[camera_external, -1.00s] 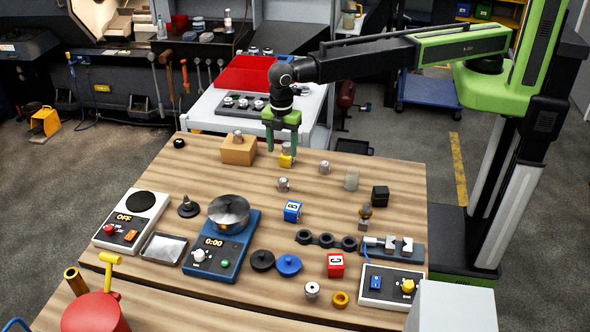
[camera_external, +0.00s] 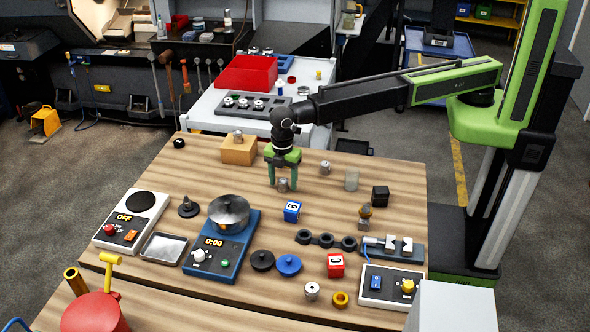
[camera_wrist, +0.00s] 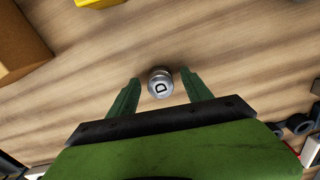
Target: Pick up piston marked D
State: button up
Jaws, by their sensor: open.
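The piston marked D (camera_wrist: 160,83) is a small silver cylinder with a black D on its light top. In the wrist view it stands between and slightly beyond the tips of my gripper (camera_wrist: 157,85), with a gap on each side. In the external view the piston (camera_external: 283,185) stands upright on the wooden table, with my gripper (camera_external: 283,186) lowered around it. My green fingers are open, one to each side of the piston. Whether the fingertips touch the table I cannot tell.
A wooden block (camera_external: 238,152) with a metal piece on top stands to the left behind my gripper. A blue lettered cube (camera_external: 292,211) is close in front. Another silver piston (camera_external: 325,168) and a pale cylinder (camera_external: 352,180) stand to the right. A yellow thing (camera_wrist: 98,3) shows in the wrist view.

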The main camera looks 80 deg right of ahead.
jog(key=shift+f, duration=0.15)
jog(key=shift+c, duration=0.4)
grip_shut()
jog(key=shift+p, duration=0.3)
